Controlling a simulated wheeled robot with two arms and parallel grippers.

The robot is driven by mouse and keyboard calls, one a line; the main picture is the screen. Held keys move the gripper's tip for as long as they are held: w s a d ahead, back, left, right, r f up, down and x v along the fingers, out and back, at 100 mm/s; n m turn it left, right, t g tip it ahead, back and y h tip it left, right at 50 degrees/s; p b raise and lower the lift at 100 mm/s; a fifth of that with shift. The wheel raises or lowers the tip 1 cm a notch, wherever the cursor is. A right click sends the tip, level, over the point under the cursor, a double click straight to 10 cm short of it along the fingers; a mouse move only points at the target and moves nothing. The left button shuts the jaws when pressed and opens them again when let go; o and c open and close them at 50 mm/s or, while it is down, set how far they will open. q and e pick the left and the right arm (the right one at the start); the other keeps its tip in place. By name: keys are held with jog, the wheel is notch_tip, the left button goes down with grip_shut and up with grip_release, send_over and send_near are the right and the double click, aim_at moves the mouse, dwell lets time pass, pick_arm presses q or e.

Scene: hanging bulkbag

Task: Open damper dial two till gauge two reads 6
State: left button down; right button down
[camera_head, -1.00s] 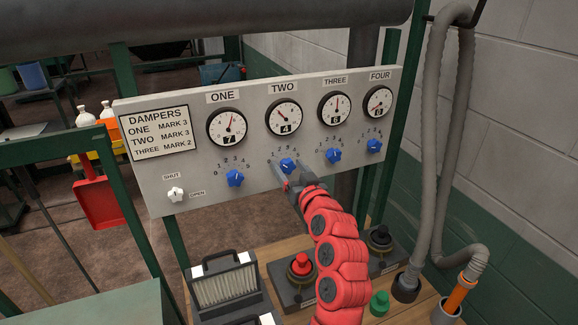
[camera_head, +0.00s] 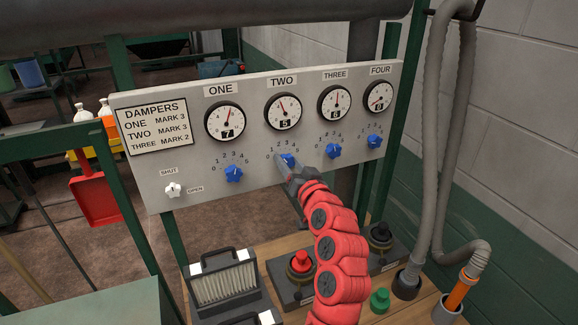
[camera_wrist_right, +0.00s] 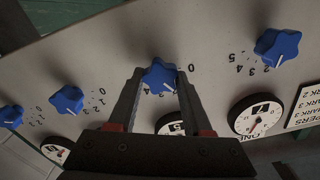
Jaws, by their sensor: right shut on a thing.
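Damper dial two (camera_head: 287,160) is a blue star-shaped knob below gauge two on the grey panel. My right gripper (camera_head: 290,168) is shut on it; in the right wrist view the two fingers (camera_wrist_right: 158,88) sit on either side of the blue knob (camera_wrist_right: 158,74). Gauge two (camera_head: 283,111) has a red needle pointing up and slightly left, and its small window reads 5. Gauge two is partly hidden behind my gripper in the right wrist view (camera_wrist_right: 172,128). My left gripper is not in view.
Dial one (camera_head: 233,174) and dial three (camera_head: 333,151) stand close on either side. Gauge one (camera_head: 226,121) reads 7, gauge three (camera_head: 334,102) reads 6. A white shut/open knob (camera_head: 173,190) is at lower left. A red button (camera_head: 301,261) stands on the bench below.

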jog(key=shift+f+m, duration=0.15)
jog(key=shift+m, duration=1.45)
jog(key=shift+b, duration=0.3)
jog(key=shift+c, duration=1.6)
grip_release()
